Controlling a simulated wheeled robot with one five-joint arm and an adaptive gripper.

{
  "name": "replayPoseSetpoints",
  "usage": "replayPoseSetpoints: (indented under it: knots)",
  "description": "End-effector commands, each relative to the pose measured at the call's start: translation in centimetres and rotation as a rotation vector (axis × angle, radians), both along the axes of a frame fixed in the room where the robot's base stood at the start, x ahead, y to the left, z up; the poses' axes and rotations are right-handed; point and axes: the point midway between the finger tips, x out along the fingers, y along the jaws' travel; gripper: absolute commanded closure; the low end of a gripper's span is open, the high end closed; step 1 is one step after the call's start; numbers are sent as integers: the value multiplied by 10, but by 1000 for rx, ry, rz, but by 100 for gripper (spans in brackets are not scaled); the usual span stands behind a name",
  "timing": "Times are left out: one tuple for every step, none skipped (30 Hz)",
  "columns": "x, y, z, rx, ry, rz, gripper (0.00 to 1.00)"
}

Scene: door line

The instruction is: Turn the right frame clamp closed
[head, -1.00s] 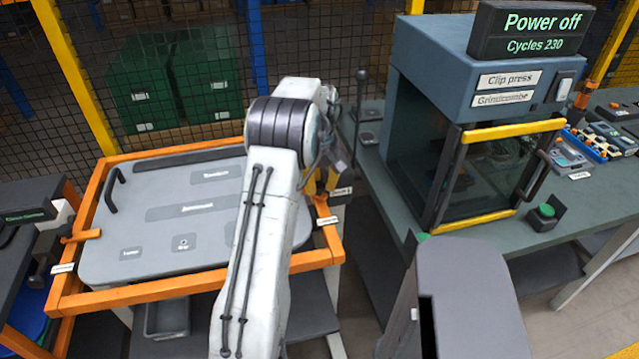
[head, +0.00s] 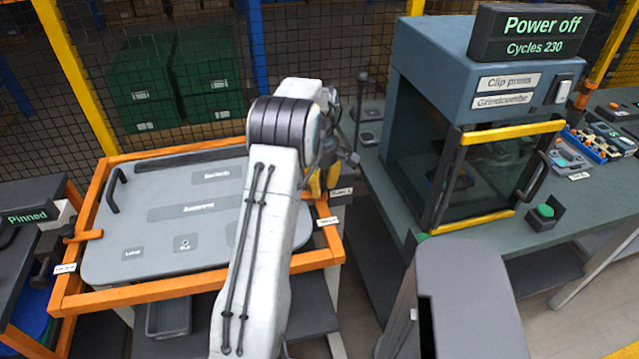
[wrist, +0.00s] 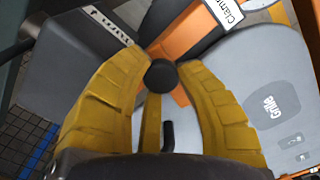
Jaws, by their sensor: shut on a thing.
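My gripper (wrist: 160,100) has its yellow fingers closed around a round black knob (wrist: 162,75) in the wrist view. This knob appears to be the handle of the right frame clamp. Orange parts beneath it show only partly, so the clamp's angle is unclear. A label beginning "Clam" (wrist: 226,10) lies just beyond. In the head view my gripper (head: 320,185) is at the right side of the orange frame (head: 190,289), and my arm hides most of the clamp. The grey door panel (head: 130,225) lies in the frame. The left clamp (head: 84,236) reaches over the panel's left edge.
The clip press (head: 460,75) stands on a bench at right, its display (head: 533,30) reading "Power off". A small display (head: 28,217) at left reads "Pinned". A wire mesh fence (head: 120,60) runs behind the frame. Green bins (head: 145,90) stand beyond it.

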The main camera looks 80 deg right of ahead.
Motion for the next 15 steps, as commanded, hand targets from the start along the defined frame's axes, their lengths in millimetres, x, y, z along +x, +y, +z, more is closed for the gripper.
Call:
replayPoseSetpoints:
  knots:
    - [-2,4,-5,19,-1,0,100]
    - [-2,4,-5,19,-1,2,100]
    - [-2,4,-5,19,-1,4,100]
    - [-2,4,-5,19,-1,4,100]
    - [-2,4,-5,19,-1,4,100]
    - [-2,4,-5,19,-1,4,100]
    - [-2,4,-5,19,-1,4,100]
    - [-3,4,-5,19,-1,4,100]
    - [-3,4,-5,19,-1,4,100]
    - [-3,4,-5,19,-1,3,100]
    - [-3,4,-5,19,-1,3,100]
    - [-3,4,-5,19,-1,3,100]
    - [-3,4,-5,19,-1,3,66]
    - [-3,4,-5,19,-1,3,63]
    - [-3,4,-5,18,-2,3,60]
